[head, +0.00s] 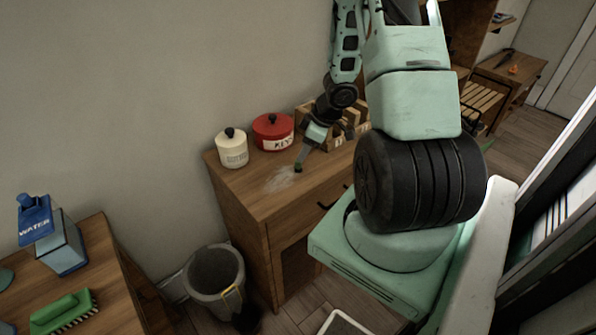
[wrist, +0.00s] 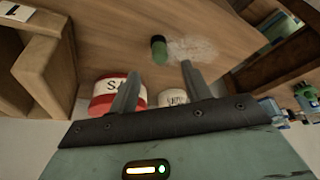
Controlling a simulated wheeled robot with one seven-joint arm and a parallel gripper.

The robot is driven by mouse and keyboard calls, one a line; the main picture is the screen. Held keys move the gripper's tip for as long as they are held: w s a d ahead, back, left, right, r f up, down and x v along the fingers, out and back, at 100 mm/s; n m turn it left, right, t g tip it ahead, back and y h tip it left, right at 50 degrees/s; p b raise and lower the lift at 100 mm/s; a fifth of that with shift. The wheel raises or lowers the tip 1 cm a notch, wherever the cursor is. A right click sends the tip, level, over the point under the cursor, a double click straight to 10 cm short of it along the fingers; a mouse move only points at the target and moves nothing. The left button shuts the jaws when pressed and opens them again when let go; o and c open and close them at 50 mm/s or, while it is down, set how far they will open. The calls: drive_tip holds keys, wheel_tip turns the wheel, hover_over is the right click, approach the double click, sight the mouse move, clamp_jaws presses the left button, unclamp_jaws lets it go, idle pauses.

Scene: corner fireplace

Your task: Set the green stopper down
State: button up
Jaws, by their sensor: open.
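The green stopper (wrist: 159,50), a small cylinder with a dark end, stands on the wooden cabinet top (head: 240,178). In the head view the stopper (head: 298,169) is small and dark, right at my fingertips. My gripper (wrist: 161,68) is open. In the wrist view the stopper shows just beyond the gap between the two fingertips, and nothing is held. My gripper (head: 302,158) also shows in the head view, pointing down at the cabinet top. Whether a finger touches the stopper I cannot tell.
A pale smear (head: 281,180) lies beside the stopper. A cream canister (head: 233,151) and a red canister (head: 272,133) stand behind it, and a wooden compartment box (head: 356,121) to the right. A bin (head: 214,277) stands on the floor. The cabinet's front left top is clear.

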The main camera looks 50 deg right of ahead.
sight(298, 163)
drive_tip(key=b+x, duration=0.1)
drive_tip(key=x, duration=0.2)
drive_tip(key=b+x, duration=0.1)
drive_tip(key=x, duration=0.2)
drive_tip(key=shift+f+b, duration=0.3)
drive_tip(key=shift+f, duration=0.15)
clamp_jaws()
